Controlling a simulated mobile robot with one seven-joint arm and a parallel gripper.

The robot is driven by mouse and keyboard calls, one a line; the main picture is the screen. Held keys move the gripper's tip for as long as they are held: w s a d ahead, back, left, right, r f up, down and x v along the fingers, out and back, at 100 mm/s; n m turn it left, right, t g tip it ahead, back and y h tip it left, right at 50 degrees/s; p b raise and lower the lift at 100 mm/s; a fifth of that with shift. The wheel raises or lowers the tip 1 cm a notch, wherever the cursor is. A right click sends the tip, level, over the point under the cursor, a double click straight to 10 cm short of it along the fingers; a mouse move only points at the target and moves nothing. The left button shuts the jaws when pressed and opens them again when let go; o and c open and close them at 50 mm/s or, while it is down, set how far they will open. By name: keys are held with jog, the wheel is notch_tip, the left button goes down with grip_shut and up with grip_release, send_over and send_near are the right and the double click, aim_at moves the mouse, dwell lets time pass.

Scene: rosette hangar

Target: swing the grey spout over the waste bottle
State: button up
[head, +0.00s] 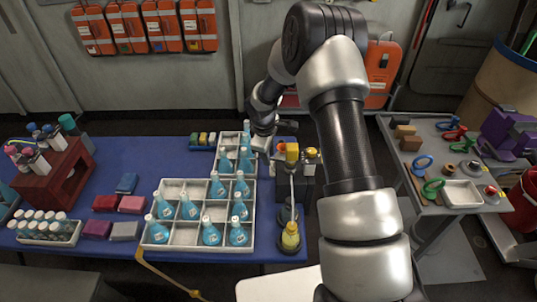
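A dark dispensing unit (306,183) with a yellow block (292,153) on top stands at the right end of the blue table. A thin grey bar that looks like the spout (292,188) runs from below the yellow block toward the near side. A small bottle with yellow contents (290,238), perhaps the waste bottle, stands upright on a dark round base near the table's front right corner. The bar's near end appears just beyond this bottle; I cannot tell the gap. My gripper (262,143) is beside the unit, on its left. Its fingers are too small and partly hidden to read.
White divided trays (174,187) with several blue flasks stand left of the unit. A red-brown rack (66,170) and coloured blocks are farther left. A grey cart (440,145) with tools stands right. A white surface (280,289) lies in front of the table.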

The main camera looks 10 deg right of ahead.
jog(key=shift+c, duration=0.2)
grip_shut()
dwell(1.3)
